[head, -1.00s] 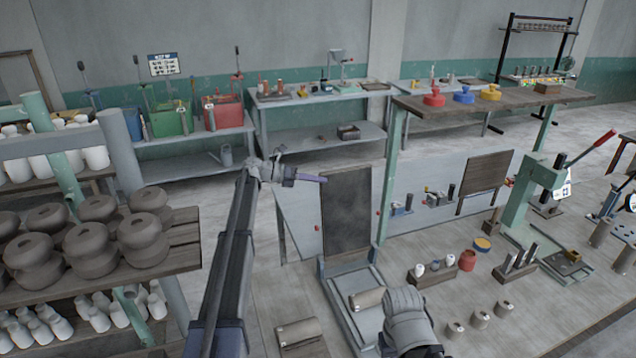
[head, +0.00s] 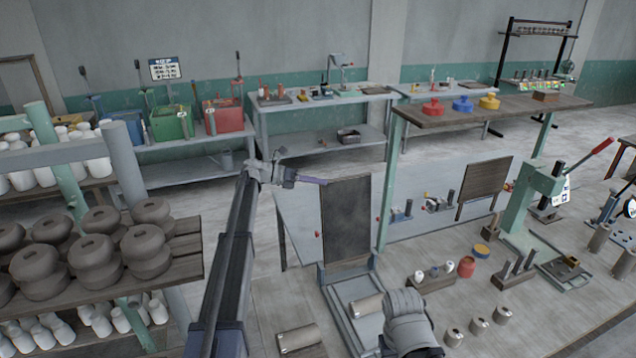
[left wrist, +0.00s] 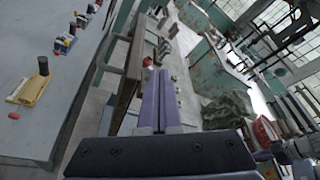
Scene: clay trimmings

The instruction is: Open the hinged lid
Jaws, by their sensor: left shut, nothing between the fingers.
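The hinged lid (head: 347,222) is a dark flat panel standing up at the far edge of a shallow grey box frame (head: 377,290). My left gripper (head: 325,182) has thin purple fingers, shut and empty, with the tips at the lid's upper left corner. I cannot tell whether they touch it. A grey rounded arm part of mine covers the box's near right; no right fingers show.
A brown block (head: 298,338) lies left of the box. Small pots and a rack (head: 433,279) stand to its right, near a green lever press (head: 530,205). A shelf of brown clay pieces (head: 145,250) is at the left. A raised wooden shelf (head: 480,115) stands behind.

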